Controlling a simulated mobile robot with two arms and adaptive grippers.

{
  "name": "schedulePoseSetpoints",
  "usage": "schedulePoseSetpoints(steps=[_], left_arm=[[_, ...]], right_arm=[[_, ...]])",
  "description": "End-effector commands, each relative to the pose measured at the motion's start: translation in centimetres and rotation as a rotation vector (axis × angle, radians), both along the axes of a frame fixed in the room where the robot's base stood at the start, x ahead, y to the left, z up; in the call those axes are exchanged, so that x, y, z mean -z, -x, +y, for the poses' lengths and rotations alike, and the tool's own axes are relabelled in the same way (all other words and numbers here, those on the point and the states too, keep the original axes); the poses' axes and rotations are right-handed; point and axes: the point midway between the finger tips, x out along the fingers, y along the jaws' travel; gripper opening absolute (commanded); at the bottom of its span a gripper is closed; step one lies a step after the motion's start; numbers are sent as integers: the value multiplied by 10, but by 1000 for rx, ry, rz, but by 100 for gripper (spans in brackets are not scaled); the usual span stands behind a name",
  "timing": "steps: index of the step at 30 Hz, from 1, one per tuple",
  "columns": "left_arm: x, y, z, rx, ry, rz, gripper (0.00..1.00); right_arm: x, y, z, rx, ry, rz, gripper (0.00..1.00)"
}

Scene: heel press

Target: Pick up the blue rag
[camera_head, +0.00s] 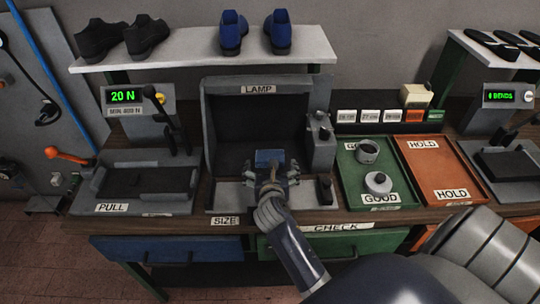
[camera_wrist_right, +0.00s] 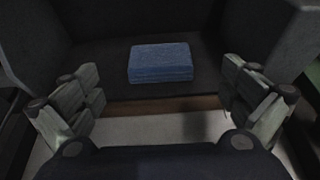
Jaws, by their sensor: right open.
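The blue rag (camera_wrist_right: 160,63) is a small folded block lying flat on the dark floor of the LAMP booth (camera_head: 259,97). In the head view the rag (camera_head: 269,156) shows just beyond my right gripper (camera_head: 269,178), which partly covers it. In the right wrist view my right gripper (camera_wrist_right: 162,97) is open and empty. Its two fingers are spread wide on either side, with the rag ahead between them and apart from both. My left gripper is not in view.
The booth's side walls stand close around my right gripper. A grey box with knobs (camera_head: 321,140) is at its right. A green GOOD tray (camera_head: 351,181) holds two round grey parts, beside an orange HOLD tray (camera_head: 433,168). A PULL machine (camera_head: 134,184) stands left. Shoes sit on a shelf (camera_head: 190,57) above.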

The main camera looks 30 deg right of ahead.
Motion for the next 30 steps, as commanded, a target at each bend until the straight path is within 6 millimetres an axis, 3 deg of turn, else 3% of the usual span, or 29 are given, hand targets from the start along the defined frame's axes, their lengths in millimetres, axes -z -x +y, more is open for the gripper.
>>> schedulePoseSetpoints(steps=[3, 7, 11, 19, 30], left_arm=[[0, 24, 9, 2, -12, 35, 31], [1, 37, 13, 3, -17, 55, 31], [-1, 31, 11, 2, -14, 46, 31], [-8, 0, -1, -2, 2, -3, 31], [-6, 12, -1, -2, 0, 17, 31]], right_arm=[[5, -13, -8, 1, 0, -1, 100], [9, -20, -13, 0, -1, -2, 100], [12, -24, -16, 2, -3, 0, 100], [27, -47, -29, 2, -5, -1, 100], [35, -61, -38, 1, -4, -1, 100]])
